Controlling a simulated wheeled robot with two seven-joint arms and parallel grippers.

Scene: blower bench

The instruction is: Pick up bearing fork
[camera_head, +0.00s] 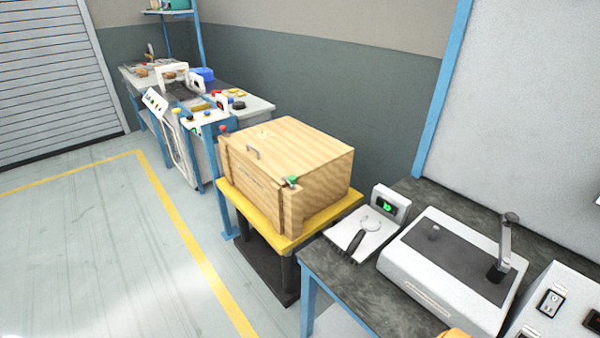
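I cannot pick out a bearing fork for certain. A small tool with a black handle (354,243) and a pale, rounded end lies on the white scale (343,232) at the near bench. It is too small to tell whether this is the bearing fork. Neither of my grippers shows in the head view.
A wooden crate (318,172) stands on a yellow-topped stand (238,200). The dark bench (335,285) holds a grey-white machine (425,279) right of the scale. A cluttered workbench (257,104) stands behind. The floor (90,250) at left is clear.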

